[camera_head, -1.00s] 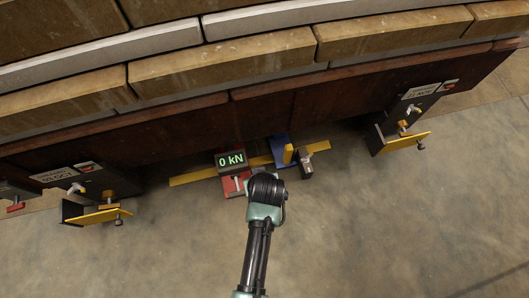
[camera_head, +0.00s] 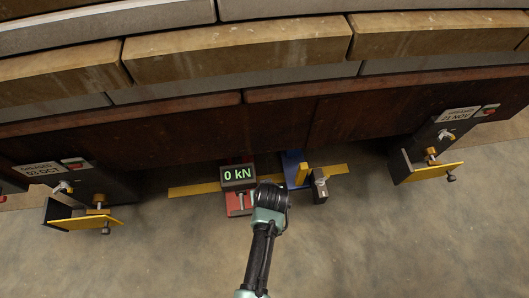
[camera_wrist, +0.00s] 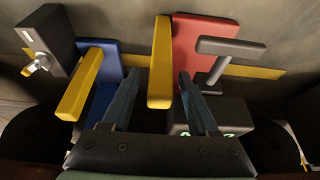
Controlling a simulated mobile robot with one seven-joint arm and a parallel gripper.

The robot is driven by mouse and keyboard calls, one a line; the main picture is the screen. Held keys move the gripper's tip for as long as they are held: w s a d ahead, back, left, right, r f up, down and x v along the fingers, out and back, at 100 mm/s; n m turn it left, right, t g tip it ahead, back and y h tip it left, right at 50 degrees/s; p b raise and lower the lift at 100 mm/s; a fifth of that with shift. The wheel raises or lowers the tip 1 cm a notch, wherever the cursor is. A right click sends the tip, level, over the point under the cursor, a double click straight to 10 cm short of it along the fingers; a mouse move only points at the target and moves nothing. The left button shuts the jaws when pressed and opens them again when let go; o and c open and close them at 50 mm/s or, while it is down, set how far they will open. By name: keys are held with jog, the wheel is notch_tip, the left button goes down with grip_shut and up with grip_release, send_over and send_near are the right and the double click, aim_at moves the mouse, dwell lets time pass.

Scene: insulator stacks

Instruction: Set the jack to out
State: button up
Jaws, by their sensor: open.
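A red unit (camera_head: 239,203) with a dark display box (camera_head: 238,175) reading "0 kN" in green sits on the floor against the stack's base. It appears to be the jack. In the wrist view, its red plate (camera_wrist: 198,38) carries a grey bent handle (camera_wrist: 232,48). A yellow bar (camera_wrist: 160,60) stands by the plate's left edge. My gripper (camera_wrist: 160,74) is open, with its two dark fingers either side of that bar in the picture. I cannot tell whether they touch it. In the head view my wrist hides the fingers.
A blue unit (camera_wrist: 102,65) with a yellow lever (camera_wrist: 80,85) stands beside the red one. A dark box (camera_wrist: 46,35) with a silver knob is beyond it. A yellow strip (camera_head: 195,189) crosses the floor. Yellow-plated brackets (camera_head: 85,218) stand on both sides. Front floor is clear.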

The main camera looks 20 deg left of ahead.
jog(key=shift+w+a+f, duration=0.15)
jog(key=shift+w+f, duration=0.05)
jog(key=shift+f, duration=0.3)
grip_shut()
dwell(1.2)
